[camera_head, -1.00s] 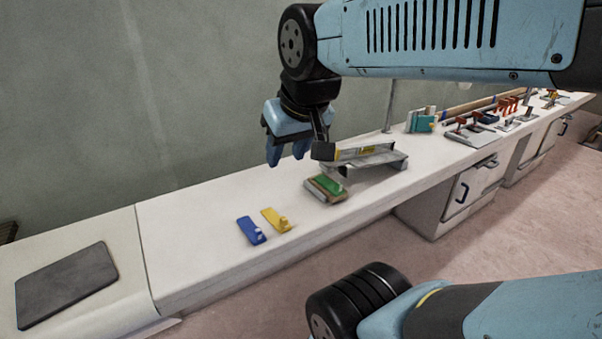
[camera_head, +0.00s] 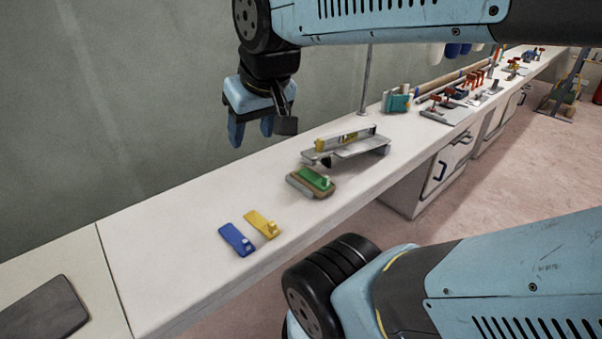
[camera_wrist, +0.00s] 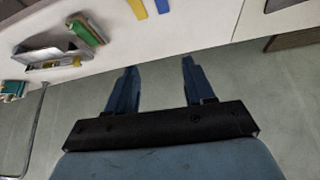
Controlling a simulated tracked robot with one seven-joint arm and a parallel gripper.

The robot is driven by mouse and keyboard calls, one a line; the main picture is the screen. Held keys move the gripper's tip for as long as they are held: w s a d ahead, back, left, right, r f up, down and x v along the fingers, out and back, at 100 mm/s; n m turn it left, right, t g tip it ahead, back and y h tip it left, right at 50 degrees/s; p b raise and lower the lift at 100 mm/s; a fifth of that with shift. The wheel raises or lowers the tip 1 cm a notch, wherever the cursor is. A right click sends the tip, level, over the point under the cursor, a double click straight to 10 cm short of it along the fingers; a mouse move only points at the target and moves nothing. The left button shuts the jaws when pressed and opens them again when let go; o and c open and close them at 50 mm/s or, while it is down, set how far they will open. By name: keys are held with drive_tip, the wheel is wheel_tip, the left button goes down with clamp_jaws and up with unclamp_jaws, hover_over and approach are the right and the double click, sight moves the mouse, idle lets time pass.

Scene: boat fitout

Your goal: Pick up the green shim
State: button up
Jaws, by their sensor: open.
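The green shim (camera_head: 314,179) lies flat on top of a brown and grey block (camera_head: 304,186) on the white bench, with a small knob standing up from it. It also shows in the wrist view (camera_wrist: 84,31), at the upper left. My gripper (camera_head: 252,142) is open and empty, in the air on the wall side of the bench, up and left of the shim. In the wrist view my two fingers (camera_wrist: 158,72) are spread apart with nothing between them, and the shim is well outside them.
A yellow shim (camera_head: 261,223) and a blue shim (camera_head: 236,239) lie on the bench left of the green one. A metal bracket with a level (camera_head: 345,146) stands just behind it. A thin upright pole (camera_head: 365,80) and several tools stand farther right.

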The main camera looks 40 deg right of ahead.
drive_tip(key=w+d+f+m+g+y, duration=0.2)
drive_tip(key=w+d+f+m+y, duration=0.1)
drive_tip(key=w+f+m+y, duration=0.25)
drive_tip(key=w+d+f+m+g+y, duration=0.25)
drive_tip(key=w+f+m, duration=0.3)
drive_tip(key=f, duration=0.35)
drive_tip(key=m+t+h, duration=0.7)
drive_tip(key=m+t, duration=1)
drive_tip(key=m, duration=0.7)
approach(323, 176)
drive_tip(key=w, duration=0.2)
drive_tip(key=w+f, duration=0.1)
drive_tip(key=w, duration=0.4)
drive_tip(key=shift+d+f, duration=0.25)
drive_tip(key=shift+d, duration=0.05)
drive_tip(key=shift+w+a+r, duration=0.1)
drive_tip(key=shift+w+r, duration=0.05)
drive_tip(key=shift+w, duration=0.75)
drive_tip(key=shift+w+a+r, duration=0.1)
drive_tip(key=shift+w+r, duration=0.1)
drive_tip(key=shift+w, duration=0.7)
drive_tip(key=shift+w+a+r, duration=0.15)
drive_tip(key=shift+w, duration=0.75)
clamp_jaws()
